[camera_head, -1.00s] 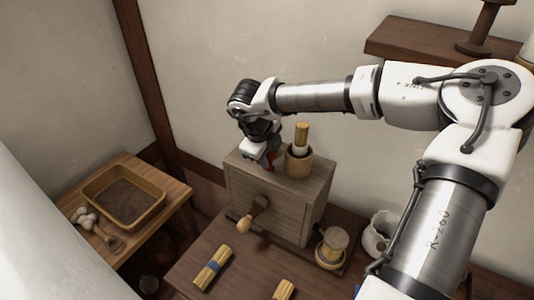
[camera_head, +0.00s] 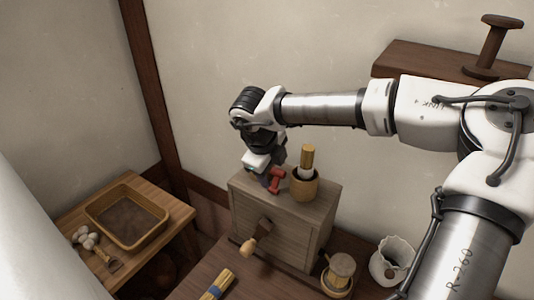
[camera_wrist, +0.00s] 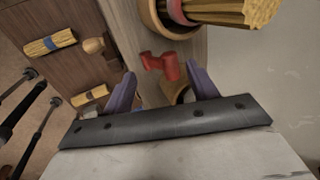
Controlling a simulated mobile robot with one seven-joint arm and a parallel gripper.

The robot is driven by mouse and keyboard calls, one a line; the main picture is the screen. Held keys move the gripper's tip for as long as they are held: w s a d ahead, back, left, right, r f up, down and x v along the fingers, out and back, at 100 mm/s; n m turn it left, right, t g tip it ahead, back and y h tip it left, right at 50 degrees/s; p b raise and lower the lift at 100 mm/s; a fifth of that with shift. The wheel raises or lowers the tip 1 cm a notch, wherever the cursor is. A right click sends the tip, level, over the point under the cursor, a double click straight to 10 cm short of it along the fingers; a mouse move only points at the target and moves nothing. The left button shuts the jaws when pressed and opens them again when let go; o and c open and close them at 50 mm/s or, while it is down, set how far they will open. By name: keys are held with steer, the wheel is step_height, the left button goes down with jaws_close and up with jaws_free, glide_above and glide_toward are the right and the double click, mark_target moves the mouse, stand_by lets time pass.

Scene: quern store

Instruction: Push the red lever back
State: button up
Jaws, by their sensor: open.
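The red lever (camera_head: 277,180) stands on top of a wooden box (camera_head: 272,231), just left of a round pot. In the wrist view the red lever (camera_wrist: 160,65) lies just ahead of the fingertips, between their lines. My gripper (camera_head: 266,181) hangs over the box top, close beside the lever on its left. In the wrist view my gripper (camera_wrist: 162,80) has its two purple fingers spread apart, with nothing held. I cannot tell whether a finger touches the lever.
The wooden pot (camera_head: 304,186) with a bundle of yellow sticks is close to the right of the lever. A wooden crank handle (camera_head: 256,239) sticks out of the box front. A basket tray (camera_head: 127,214) is on the left table. A wall shelf (camera_head: 410,67) is at upper right.

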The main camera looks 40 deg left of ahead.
mark_target(272, 173)
steer(key=b+v, duration=0.1)
steer(key=v, duration=0.9)
steer(key=shift+r, duration=0.1)
steer(key=shift+g, duration=0.6)
steer(key=p+x, duration=0.2)
steer(key=x, duration=0.2)
steer(key=w+p+x, duration=0.1)
steer(key=p+x, duration=0.1)
steer(key=x, duration=0.3)
steer(key=p+x, duration=0.2)
steer(key=x, duration=0.3)
steer(key=shift+w+a+r, duration=0.2)
steer(key=shift+w+a, duration=0.15)
steer(key=shift+a, duration=0.05)
